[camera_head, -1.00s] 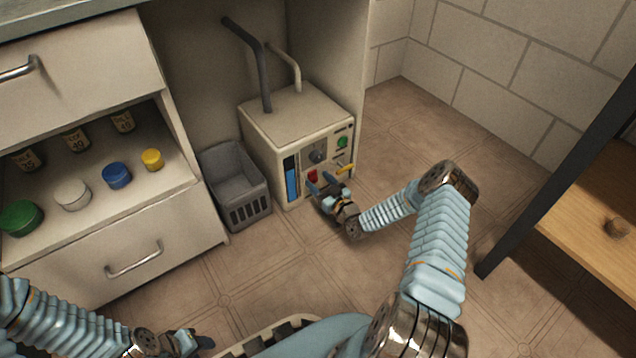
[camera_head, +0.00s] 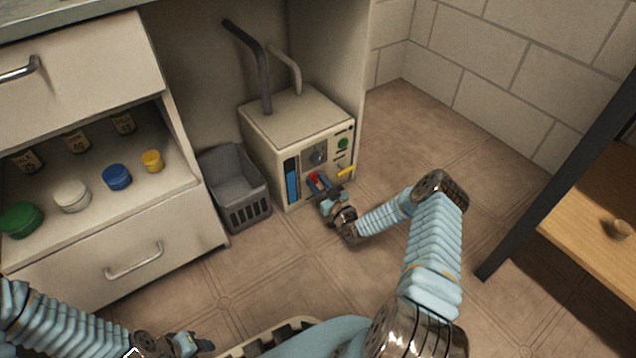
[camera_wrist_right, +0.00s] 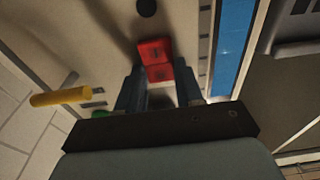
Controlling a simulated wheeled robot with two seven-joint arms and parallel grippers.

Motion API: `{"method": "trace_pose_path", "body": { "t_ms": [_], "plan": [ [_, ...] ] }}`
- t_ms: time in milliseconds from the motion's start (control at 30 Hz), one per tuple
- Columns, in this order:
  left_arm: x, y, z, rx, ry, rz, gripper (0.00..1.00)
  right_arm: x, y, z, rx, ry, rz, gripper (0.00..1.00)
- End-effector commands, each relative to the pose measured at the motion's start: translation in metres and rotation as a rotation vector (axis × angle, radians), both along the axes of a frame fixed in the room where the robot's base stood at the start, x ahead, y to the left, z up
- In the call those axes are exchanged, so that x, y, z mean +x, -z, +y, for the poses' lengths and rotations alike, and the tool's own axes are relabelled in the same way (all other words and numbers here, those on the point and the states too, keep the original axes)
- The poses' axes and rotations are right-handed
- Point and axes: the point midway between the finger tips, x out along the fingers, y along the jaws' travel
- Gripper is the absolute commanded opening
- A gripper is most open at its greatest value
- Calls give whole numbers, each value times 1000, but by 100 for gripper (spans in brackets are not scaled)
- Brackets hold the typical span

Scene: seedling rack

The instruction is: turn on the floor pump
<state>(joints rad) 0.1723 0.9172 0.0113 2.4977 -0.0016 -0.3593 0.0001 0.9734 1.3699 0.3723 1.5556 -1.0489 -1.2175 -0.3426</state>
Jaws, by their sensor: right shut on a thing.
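The floor pump (camera_head: 292,118) is a cream box on the floor under the bench, with two pipes rising from its top. Its front has a red rocker switch (camera_head: 314,177), a grey dial (camera_head: 318,157), a green button (camera_head: 343,143), a yellow lever (camera_head: 347,171) and a blue gauge strip (camera_head: 292,182). My right gripper (camera_head: 320,184) is at the pump's front, its fingers shut on the red switch. In the right wrist view, the switch (camera_wrist_right: 155,60) shows between and just beyond the fingers (camera_wrist_right: 160,88). My left gripper (camera_head: 192,344) is low at the left; its jaws are unclear.
A grey basket (camera_head: 245,205) stands on the floor left of the pump. A drawer cabinet (camera_head: 160,235) with bottles and coloured-lid jars is further left. A wooden shelf with a dark post (camera_head: 535,200) stands at the right. The floor between is clear.

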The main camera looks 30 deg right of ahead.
Motion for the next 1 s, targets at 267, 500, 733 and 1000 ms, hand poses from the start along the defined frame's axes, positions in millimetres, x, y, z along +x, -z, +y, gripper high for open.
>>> {"method": "trace_pose_path", "body": {
  "t_ms": [267, 500, 733, 1000],
  "plan": [
    [0, 0, 0, 0, 0, 0, 43, -1, 4, 0, 12, -1, -154, 6],
    [0, 0, 0, 0, 0, 0, 43, -1, 4, 0, 12, -1, -153, 39],
    [0, 0, 0, 0, 0, 0, 43, -1, 4, 0, 12, -1, -152, 62],
    [0, -2, 0, 0, 0, 0, 43, -1, -2, 0, 12, -1, -152, 62]
  ]
}}
